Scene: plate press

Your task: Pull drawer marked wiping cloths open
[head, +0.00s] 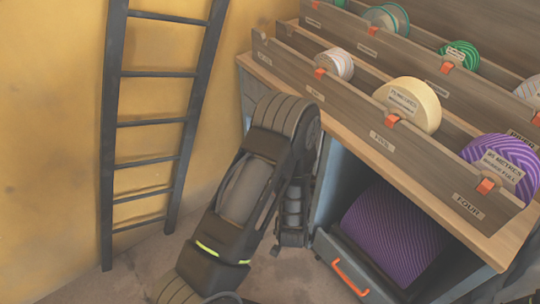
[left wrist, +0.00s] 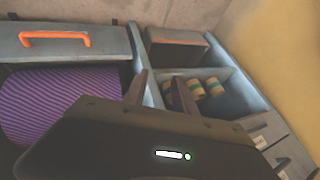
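A grey drawer front with an orange handle (head: 350,277) is low under the wooden counter. A large purple striped roll (head: 390,232) shows behind it. The same handle (left wrist: 55,37) and roll (left wrist: 60,105) are at the left of the left wrist view. I can read no wiping cloths marking in either view. My left gripper (left wrist: 162,88) has its two fingers apart with nothing seen between them, over the edge of a divided compartment beside the roll. My right gripper is in neither view.
Grey compartments (left wrist: 205,72) hold small yellow-green rolls (left wrist: 213,86). The wooden counter (head: 455,222) carries labelled bins with ribbon rolls (head: 412,100) above. A dark ladder (head: 158,122) leans at the yellow wall on the left. Some floor is clear between ladder and cabinet.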

